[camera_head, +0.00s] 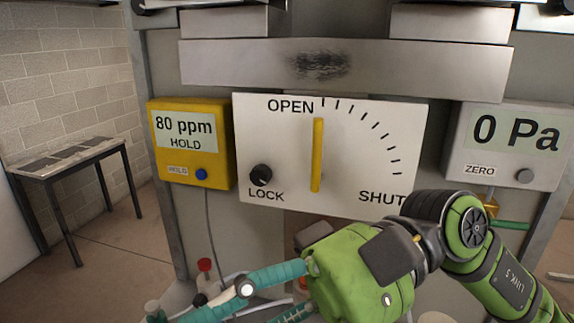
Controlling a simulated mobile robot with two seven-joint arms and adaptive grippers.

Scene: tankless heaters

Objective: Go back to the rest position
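My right arm comes in from the right, with a green wrist and gripper body in front of the panel's lower part. The teal linked fingers of my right gripper (246,288) point left, low in the picture. Their tips are cut off or crowded at the bottom edge, so I cannot tell how far apart they are or whether they hold anything. My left gripper is not in view. The white dial plate (350,150) has a yellow pointer (318,155) standing upright near OPEN. My wrist is close to its SHUT corner.
A yellow meter (190,182) reads 80 ppm HOLD at left, and a grey gauge (480,168) reads 0 Pa at right. A black knob (261,175) sits at LOCK. A red-capped fitting (205,265) stands near the fingers. A side table (75,155) stands at far left, with free floor before it.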

